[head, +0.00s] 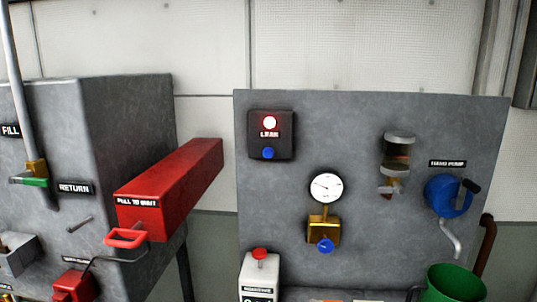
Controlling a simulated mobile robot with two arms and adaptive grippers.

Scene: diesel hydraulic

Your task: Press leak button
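The leak box (271,135) is a small dark box high on the left of the grey panel. It carries a glowing red lamp (270,123) at its top and a "LEAK" label below the lamp. A blue round button (267,153) sits under the label. Neither of my grippers shows in the head view.
The grey panel (350,120) also holds a white gauge (325,188) above a brass valve, a glass filter bowl (397,155) and a blue hand pump (448,195). A red box (170,190) juts out left of the panel. A green bucket (455,282) stands lower right.

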